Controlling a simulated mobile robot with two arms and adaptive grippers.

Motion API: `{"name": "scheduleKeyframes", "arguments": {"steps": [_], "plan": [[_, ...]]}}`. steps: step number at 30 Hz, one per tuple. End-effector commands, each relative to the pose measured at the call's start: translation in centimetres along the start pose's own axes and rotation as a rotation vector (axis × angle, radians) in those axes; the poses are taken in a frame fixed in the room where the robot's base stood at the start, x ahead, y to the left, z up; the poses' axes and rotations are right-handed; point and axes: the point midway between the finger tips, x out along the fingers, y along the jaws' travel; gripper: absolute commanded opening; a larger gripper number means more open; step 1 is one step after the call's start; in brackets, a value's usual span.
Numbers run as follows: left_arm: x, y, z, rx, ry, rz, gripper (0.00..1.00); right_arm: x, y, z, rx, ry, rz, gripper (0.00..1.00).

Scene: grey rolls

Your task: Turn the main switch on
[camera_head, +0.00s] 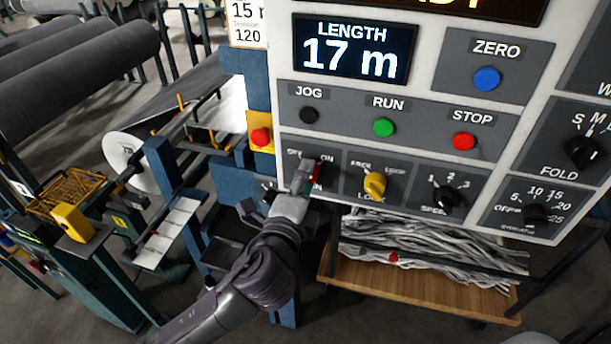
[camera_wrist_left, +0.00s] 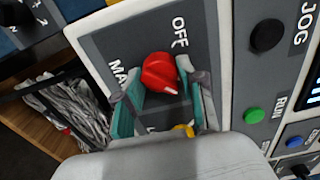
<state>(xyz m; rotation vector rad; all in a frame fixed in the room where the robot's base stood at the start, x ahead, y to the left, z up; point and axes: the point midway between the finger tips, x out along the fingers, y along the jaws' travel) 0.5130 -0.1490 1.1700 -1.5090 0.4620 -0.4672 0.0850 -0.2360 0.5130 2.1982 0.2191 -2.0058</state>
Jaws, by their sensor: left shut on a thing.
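The main switch is a red knob (camera_wrist_left: 160,72) on a dark plate with the labels OFF and MAIN in the left wrist view. Its white mark points down and right there, away from OFF. My left gripper (camera_wrist_left: 163,95) has its green-padded fingers on both sides of the knob, shut on it. In the head view the gripper (camera_head: 308,177) is at the lower left of the control panel, below the OFF and ON labels. It mostly hides the knob there. My right gripper is not in view.
The panel (camera_head: 283,60) carries a yellow lock knob (camera_head: 375,184) just right of the switch, a black speed knob (camera_head: 447,195), and green (camera_head: 383,127) and red (camera_head: 464,141) buttons. A red emergency button (camera_head: 261,137) sits left. A wooden shelf (camera_head: 420,292) lies below.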

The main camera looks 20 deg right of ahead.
Motion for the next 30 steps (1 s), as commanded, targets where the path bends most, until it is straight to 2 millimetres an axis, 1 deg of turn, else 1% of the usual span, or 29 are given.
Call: {"name": "scheduleKeyframes", "arguments": {"steps": [10, 11, 12, 15, 25, 28, 30], "plan": [[0.0, 0.1, 0.0, 0.006, 0.000, 0.002, 0.04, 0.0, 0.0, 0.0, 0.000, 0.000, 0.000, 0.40], [0.0, 0.1, 0.0, 0.006, 0.000, 0.002, 0.42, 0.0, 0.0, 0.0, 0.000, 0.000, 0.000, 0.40], [0.0, 0.1, 0.0, 0.006, 0.000, 0.002, 0.49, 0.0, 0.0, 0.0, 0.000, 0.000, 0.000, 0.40], [0.0, 0.1, 0.0, 0.005, 0.000, 0.001, 0.65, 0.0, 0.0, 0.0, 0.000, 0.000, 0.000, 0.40], [-0.2, 0.1, 0.0, 0.003, 0.000, 0.000, 0.65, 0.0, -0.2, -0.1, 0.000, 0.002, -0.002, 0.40], [-1.1, 0.1, 0.0, 0.003, 0.001, 0.001, 0.65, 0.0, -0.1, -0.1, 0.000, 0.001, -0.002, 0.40], [-2.2, 0.1, 0.0, 0.003, 0.001, 0.001, 0.65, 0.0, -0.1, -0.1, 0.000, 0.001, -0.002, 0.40]]}}
